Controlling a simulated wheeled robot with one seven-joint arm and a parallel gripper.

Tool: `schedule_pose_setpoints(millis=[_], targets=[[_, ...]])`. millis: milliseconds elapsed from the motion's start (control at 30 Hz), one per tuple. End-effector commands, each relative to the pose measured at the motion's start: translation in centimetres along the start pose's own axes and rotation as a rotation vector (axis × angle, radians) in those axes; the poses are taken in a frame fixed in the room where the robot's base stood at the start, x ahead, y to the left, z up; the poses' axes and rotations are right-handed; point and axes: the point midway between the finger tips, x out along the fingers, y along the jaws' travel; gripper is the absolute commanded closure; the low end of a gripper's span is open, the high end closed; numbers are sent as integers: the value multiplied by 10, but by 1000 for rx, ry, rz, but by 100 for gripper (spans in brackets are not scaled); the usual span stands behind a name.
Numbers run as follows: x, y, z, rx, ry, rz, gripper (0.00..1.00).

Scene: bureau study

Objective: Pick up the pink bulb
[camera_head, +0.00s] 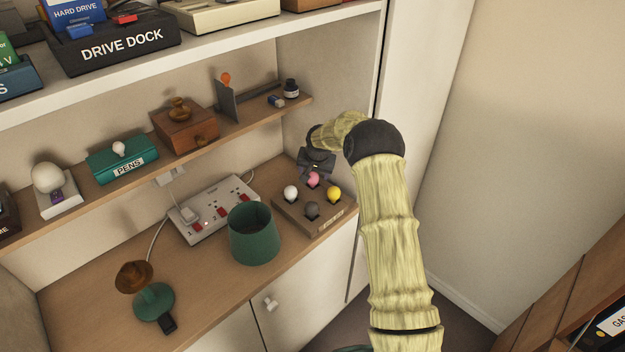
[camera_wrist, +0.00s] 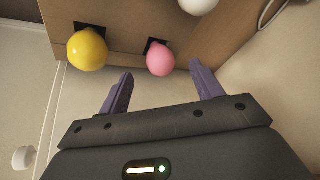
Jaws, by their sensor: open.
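The pink bulb (camera_head: 313,179) sits in a wooden bulb holder (camera_head: 290,214) at the right end of the desk surface. It also shows in the wrist view (camera_wrist: 160,59), in front of a dark square socket. My gripper (camera_head: 316,166) is at the back of the holder, close to the pink bulb. In the wrist view my gripper (camera_wrist: 160,82) is open and empty. Its two purple fingers point towards the pink bulb, one to each side, with the bulb just beyond the tips. In the head view, the fingers are mostly hidden by the wrist.
A green pot-like shade (camera_head: 253,238) and a power strip (camera_head: 212,209) stand to the left. A shelf (camera_head: 220,133) runs above; a side wall is close behind.

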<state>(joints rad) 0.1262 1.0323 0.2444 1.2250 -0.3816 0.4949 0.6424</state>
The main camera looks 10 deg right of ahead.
Motion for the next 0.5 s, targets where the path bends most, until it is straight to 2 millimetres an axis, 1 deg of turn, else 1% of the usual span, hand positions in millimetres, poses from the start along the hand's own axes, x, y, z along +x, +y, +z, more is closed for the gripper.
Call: schedule_pose_setpoints(millis=[167,267,500], targets=[[1,0,0,0,-1,0,35],[4,0,0,0,-2,0,35],[27,0,-2,1,-3,1,35]])
